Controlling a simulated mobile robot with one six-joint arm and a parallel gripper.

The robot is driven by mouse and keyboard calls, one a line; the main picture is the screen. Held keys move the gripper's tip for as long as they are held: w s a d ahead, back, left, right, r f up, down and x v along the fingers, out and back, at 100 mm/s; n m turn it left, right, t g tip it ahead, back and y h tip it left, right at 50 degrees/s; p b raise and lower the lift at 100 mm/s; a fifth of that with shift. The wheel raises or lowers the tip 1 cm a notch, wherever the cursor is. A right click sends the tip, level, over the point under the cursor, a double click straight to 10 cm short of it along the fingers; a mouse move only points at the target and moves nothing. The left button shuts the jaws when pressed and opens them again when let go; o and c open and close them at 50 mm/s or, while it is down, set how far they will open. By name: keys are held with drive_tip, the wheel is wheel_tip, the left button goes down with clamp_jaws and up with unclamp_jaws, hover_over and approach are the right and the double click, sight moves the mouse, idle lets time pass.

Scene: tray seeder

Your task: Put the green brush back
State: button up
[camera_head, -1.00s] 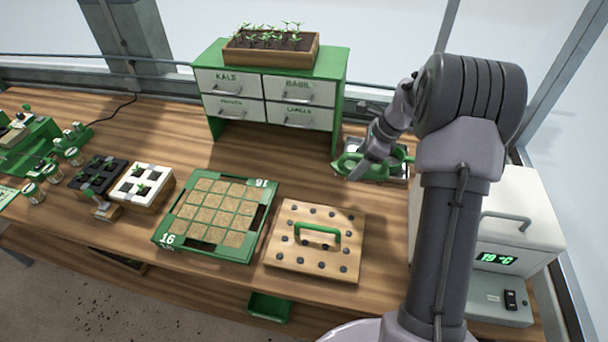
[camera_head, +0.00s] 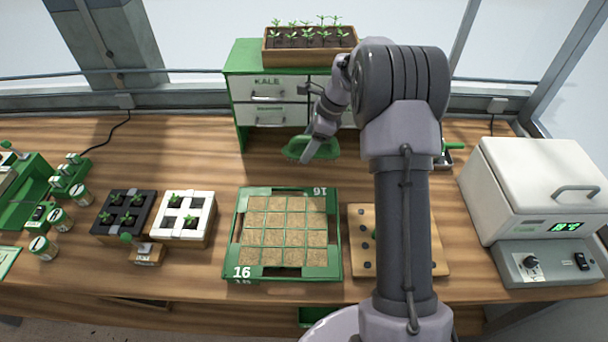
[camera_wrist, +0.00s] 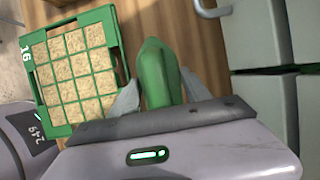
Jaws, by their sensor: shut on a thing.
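My gripper (camera_head: 312,150) is shut on the green brush (camera_head: 294,147) and holds it above the table in front of the drawer cabinet. In the wrist view the green brush (camera_wrist: 158,75) lies between the two fingers, its long green body pointing away from the gripper. I cannot make out any bristles. A metal pan with a green handle (camera_head: 454,145) stands at the back right, partly hidden behind my arm.
The green seed tray (camera_head: 236,205) lies mid-table. A wooden plate (camera_head: 357,212) is half hidden by my arm. The cabinet (camera_head: 248,90) stands behind, a white heated box (camera_head: 530,200) at right, seedling trays (camera_head: 205,228) at left. Bare wood lies between cabinet and seed tray.

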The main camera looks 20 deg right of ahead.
wheel_tip(320, 180, down, 9)
drive_tip(key=shift+a+b, duration=0.1)
drive_tip(key=shift+b, duration=1.1)
drive_tip(key=shift+f, duration=0.1)
drive_tip(key=shift+f, duration=0.15)
drive_tip(key=o, duration=1.3)
